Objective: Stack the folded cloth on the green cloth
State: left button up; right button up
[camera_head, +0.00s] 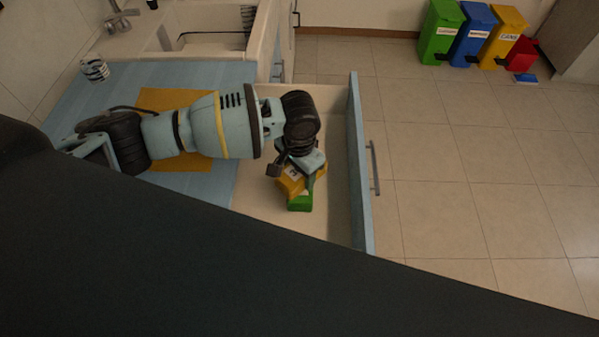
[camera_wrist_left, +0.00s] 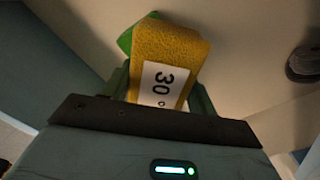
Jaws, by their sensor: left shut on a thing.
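The folded cloth (camera_head: 290,186) is yellow with a white label. My left gripper (camera_head: 300,177) is shut on it, inside an open drawer. In the left wrist view the cloth (camera_wrist_left: 170,55) sits between the two fingers (camera_wrist_left: 160,95), its label reading "30". The green cloth (camera_head: 300,202) lies in the drawer just below the yellow one, partly covered by it. In the left wrist view a green corner (camera_wrist_left: 126,40) shows behind the yellow cloth. I cannot tell whether the two cloths touch. My right gripper is not in view.
The open drawer's blue front (camera_head: 357,170) stands to the right of the gripper, with a grey handle (camera_head: 374,167). A flat orange mat (camera_head: 170,98) lies on the blue counter (camera_head: 85,90). The drawer floor around the cloths is clear. Several coloured bins stand far right.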

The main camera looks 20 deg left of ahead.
pick_arm(q)
jog(key=shift+f, duration=0.7)
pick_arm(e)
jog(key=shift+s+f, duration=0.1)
pick_arm(q)
jog(key=shift+f, duration=0.1)
jog(key=o, duration=1)
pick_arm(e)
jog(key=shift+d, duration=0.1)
pick_arm(q)
jog(key=shift+o, duration=0.2)
notch_tip(320, 180, up, 11)
jog(key=shift+r+p, duration=0.15)
jog(key=shift+p, duration=0.6)
jog(key=shift+r, duration=0.45)
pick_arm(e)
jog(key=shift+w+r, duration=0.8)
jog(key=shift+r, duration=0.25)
